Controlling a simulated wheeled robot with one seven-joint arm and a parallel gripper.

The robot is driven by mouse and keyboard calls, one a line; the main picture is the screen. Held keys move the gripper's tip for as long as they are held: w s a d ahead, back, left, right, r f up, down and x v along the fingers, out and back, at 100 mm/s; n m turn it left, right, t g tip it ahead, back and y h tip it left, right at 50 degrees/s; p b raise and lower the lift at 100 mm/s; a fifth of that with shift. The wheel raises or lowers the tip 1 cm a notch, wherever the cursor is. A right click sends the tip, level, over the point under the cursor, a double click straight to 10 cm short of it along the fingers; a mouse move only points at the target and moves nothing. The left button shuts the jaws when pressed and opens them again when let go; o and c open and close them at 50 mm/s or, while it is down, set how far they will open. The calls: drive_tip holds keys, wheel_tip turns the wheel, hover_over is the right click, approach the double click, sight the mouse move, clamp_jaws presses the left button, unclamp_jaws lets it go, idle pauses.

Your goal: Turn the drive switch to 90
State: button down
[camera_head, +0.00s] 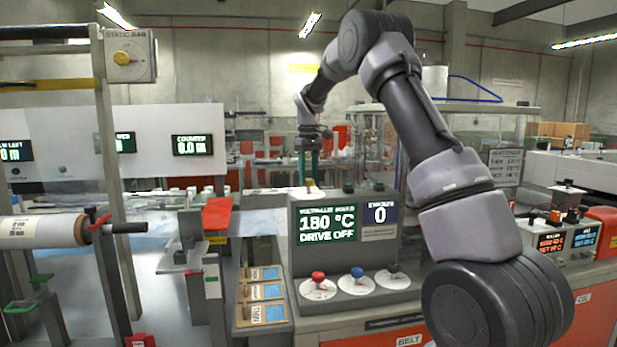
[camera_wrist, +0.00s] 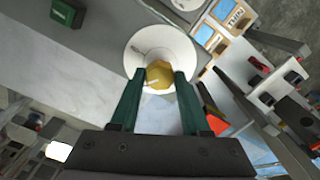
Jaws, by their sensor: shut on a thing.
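A yellow knob (camera_wrist: 158,76) stands on a round white dial (camera_wrist: 147,45) in the wrist view. I take it to be the drive switch, though no label on it is readable. My gripper (camera_wrist: 160,78) is shut on the knob, with a green finger on each side. In the head view the yellow knob (camera_head: 311,184) is small, on top of the control box, below my gripper (camera_head: 309,178). The dial's markings and the knob's angle cannot be read. The green display (camera_head: 327,225) reads 180 °C and DRIVE OFF.
Red (camera_head: 318,276), blue (camera_head: 357,272) and dark (camera_head: 392,270) knobs sit on the box's lower front. A red block (camera_head: 217,214) and a roll (camera_head: 42,231) stand left. My arm covers much of the right side.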

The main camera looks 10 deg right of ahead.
drive_tip(key=m, duration=0.5)
drive_tip(key=shift+m, duration=0.3)
drive_tip(key=m, duration=0.4)
drive_tip(key=shift+m, duration=0.6)
drive_tip(key=shift+c, duration=1.9)
unclamp_jaws()
wheel_tip(320, 180, up, 11)
